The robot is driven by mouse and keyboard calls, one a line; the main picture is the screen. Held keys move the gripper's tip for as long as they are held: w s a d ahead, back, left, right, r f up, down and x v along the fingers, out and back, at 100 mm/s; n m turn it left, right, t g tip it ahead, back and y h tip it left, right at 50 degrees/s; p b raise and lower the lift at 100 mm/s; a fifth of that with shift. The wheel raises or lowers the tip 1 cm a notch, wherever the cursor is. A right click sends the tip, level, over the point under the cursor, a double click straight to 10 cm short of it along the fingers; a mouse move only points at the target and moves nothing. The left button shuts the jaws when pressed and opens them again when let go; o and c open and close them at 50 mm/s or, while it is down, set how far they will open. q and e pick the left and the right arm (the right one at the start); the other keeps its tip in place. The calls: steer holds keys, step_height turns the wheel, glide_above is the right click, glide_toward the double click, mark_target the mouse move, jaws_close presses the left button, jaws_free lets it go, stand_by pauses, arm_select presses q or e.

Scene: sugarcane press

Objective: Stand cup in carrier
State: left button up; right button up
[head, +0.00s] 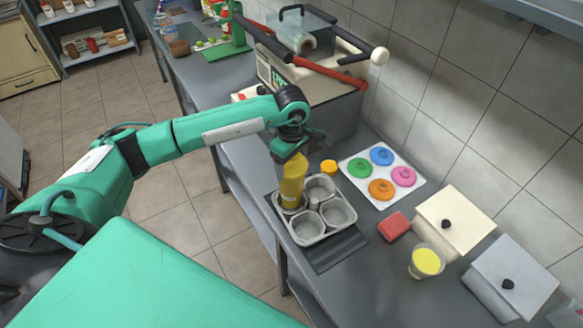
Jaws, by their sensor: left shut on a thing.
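My left gripper (288,150) is shut on a tall yellow cup (292,182), which hangs nearly upright below it. The other wells look empty. A second clear cup of yellow juice (426,262) stands on the counter to the right of the carrier. My right gripper is not in view.
A white tray (412,181) with coloured round lids lies behind the carrier, with a small yellow cap (328,166) beside it. A red block (393,227) and two lidded boxes (453,220) stand to the right. The press (318,85) is at the back.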

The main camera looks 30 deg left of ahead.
arm_select(q)
step_height(320, 180, down, 2)
steer(key=shift+f+p, duration=0.15)
steer(key=shift+p, duration=0.25)
steer(key=shift+f, duration=0.35)
steer(key=shift+f, duration=0.2)
steer(key=o, duration=1.9)
steer(key=shift+c, duration=0.2)
